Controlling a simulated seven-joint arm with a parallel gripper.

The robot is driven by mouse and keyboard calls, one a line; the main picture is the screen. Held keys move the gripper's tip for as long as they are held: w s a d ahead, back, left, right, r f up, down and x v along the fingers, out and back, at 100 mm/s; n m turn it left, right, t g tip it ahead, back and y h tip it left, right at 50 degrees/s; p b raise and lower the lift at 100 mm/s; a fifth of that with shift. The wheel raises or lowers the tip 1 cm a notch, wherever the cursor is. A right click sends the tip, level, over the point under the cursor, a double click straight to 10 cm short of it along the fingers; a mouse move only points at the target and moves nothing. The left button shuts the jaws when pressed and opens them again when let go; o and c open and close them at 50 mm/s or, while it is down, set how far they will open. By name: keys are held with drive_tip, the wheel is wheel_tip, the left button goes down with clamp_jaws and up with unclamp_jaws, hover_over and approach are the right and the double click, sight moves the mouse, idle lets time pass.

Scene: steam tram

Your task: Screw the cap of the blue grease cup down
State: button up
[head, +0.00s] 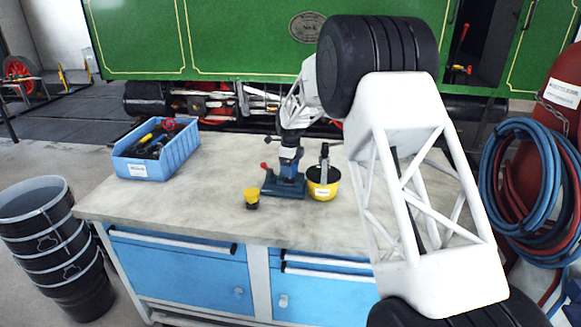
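My gripper (291,148) points down over the dark blue vise (286,187) on the workbench. Its fingers are small, dark and merge with the vise's upper part, so I cannot tell whether they are open or shut. A blue patch shows just below the gripper at the vise's top; I cannot tell whether it is the blue grease cup or part of the vise. No cap can be made out.
On the workbench (180,205) stand a small yellow-and-black pot (251,198), a yellow tub (323,190) with an upright tool, and a blue bin (146,168) of tools. The bench's front left is clear. A green tram side (230,45) rises behind. Hoses (533,190) hang at right.

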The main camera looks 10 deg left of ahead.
drive_tip(key=o, duration=0.3)
idle(0.4)
drive_tip(key=shift+r, duration=2.5)
drive_tip(key=shift+c, duration=0.5)
drive_tip(key=shift+r, duration=0.1)
drive_tip(key=shift+c, duration=1.1)
drive_tip(key=shift+r, duration=0.4)
drive_tip(key=shift+c, duration=0.5)
drive_tip(key=shift+r, duration=1.5)
